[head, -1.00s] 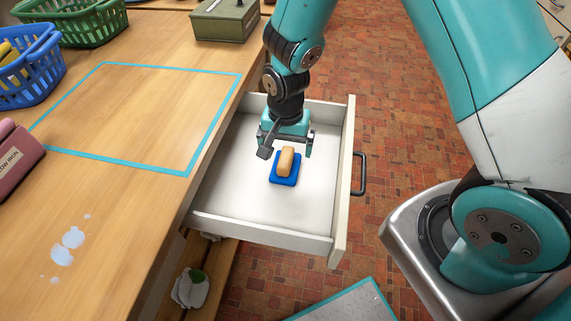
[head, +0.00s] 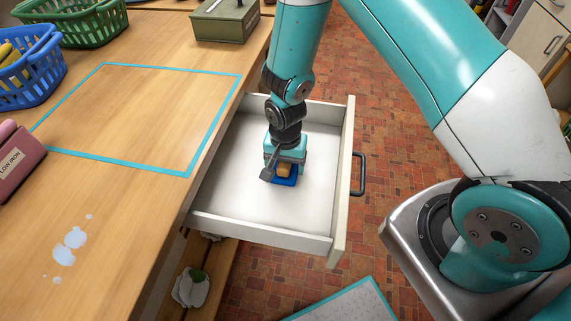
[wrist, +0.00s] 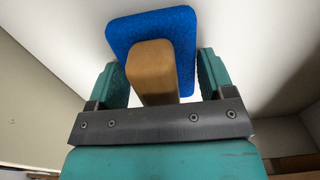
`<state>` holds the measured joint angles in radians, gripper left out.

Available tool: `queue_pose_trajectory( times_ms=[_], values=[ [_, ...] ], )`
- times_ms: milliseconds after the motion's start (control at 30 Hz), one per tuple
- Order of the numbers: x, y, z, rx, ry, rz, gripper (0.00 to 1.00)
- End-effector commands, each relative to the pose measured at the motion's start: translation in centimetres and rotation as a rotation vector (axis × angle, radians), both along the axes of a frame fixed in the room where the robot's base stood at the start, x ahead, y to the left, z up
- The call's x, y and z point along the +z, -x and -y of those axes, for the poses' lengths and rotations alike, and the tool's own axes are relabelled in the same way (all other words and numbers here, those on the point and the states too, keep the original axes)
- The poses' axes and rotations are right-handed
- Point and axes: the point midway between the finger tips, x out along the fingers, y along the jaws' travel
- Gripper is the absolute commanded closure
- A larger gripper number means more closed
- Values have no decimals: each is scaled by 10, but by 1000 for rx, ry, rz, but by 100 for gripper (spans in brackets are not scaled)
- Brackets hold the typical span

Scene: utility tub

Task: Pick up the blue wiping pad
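The blue wiping pad (head: 286,181) lies flat on the white floor of the open drawer. A tan block-shaped grip stands on top of it. In the wrist view the pad (wrist: 178,22) lies beyond the fingers, and its tan grip (wrist: 152,68) sits between them. My gripper (wrist: 160,82) is open, with one teal finger on each side of the grip. A gap shows on each side, wider on the right. In the head view my gripper (head: 284,172) is over the pad and hides most of the grip.
The drawer (head: 262,231) is pulled out from the wooden counter (head: 115,225), and its walls surround my gripper. The rest of the drawer floor is bare. On the counter are a blue basket (head: 30,75), a green box (head: 225,22), a teal taped outline and pale spilled spots.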

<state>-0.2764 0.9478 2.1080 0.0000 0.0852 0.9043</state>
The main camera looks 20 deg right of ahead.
Motion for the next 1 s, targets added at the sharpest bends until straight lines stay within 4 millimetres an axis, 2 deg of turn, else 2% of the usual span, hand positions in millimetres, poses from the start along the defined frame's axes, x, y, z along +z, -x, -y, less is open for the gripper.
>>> queue_pose_trajectory(
  times_ms=[33, 100, 167, 400, 567, 667, 767, 1000],
  values=[
    [0, 0, 0, 0, 0, 0, 37],
    [0, 0, 0, 0, 0, 0, 53],
    [0, 0, 0, 0, 0, 0, 57],
    [2, 0, 0, 0, 0, 0, 57],
    [13, 0, 0, 0, 0, 1, 57],
    [29, -1, 0, 0, -1, 4, 57],
    [55, -1, 0, 0, -2, 6, 57],
    [130, -1, 0, 0, -2, 8, 57]
  ],
)
